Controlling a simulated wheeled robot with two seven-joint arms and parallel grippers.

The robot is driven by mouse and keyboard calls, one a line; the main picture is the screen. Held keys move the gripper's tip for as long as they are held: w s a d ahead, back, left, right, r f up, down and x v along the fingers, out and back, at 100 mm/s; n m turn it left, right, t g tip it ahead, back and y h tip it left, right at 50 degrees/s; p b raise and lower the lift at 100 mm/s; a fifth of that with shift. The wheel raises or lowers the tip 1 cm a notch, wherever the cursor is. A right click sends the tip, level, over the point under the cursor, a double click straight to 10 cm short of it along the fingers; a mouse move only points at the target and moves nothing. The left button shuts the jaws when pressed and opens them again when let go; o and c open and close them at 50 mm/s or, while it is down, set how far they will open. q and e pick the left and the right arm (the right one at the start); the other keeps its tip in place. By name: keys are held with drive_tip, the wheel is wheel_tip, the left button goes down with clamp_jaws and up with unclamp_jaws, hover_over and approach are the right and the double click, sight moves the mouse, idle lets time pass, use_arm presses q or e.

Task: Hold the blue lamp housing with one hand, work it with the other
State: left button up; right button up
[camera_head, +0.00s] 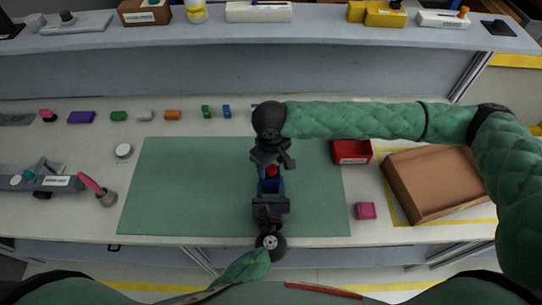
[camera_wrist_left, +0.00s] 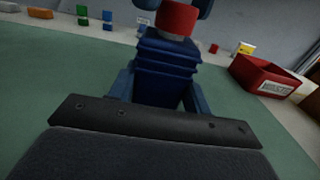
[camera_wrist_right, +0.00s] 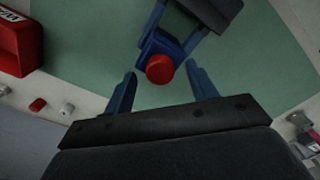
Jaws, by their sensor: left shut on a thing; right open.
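The blue lamp housing (camera_head: 266,186) is held above the green mat, with a red round cap (camera_head: 271,171) on its far end. In the left wrist view, the ribbed blue body (camera_wrist_left: 165,70) sits between the fingers of my left gripper (camera_wrist_left: 160,88), which is shut on it; the red cap (camera_wrist_left: 177,18) is beyond. My right gripper (camera_wrist_right: 160,69) is open, its blue fingertips on either side of the red cap (camera_wrist_right: 159,71) with visible gaps. In the head view, my right gripper (camera_head: 271,160) comes from above and hides part of the cap.
The green mat (camera_head: 185,190) is bare around the grippers. A red bin (camera_head: 352,152), a brown tray (camera_head: 435,183) and a pink block (camera_head: 365,211) lie to the right. Several small coloured blocks line the back. A fixture (camera_head: 45,182) and a cup with a pink handle (camera_head: 105,198) stand left.

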sight(271, 168)
drive_tip(key=shift+f, duration=0.35)
drive_tip(key=shift+c, duration=0.3)
drive_tip(key=c, duration=1)
drive_tip(key=shift+r, duration=0.1)
drive_tip(key=shift+r, duration=2.95)
use_arm(q)
drive_tip(key=o, duration=1.4)
drive_tip(key=shift+c, duration=0.2)
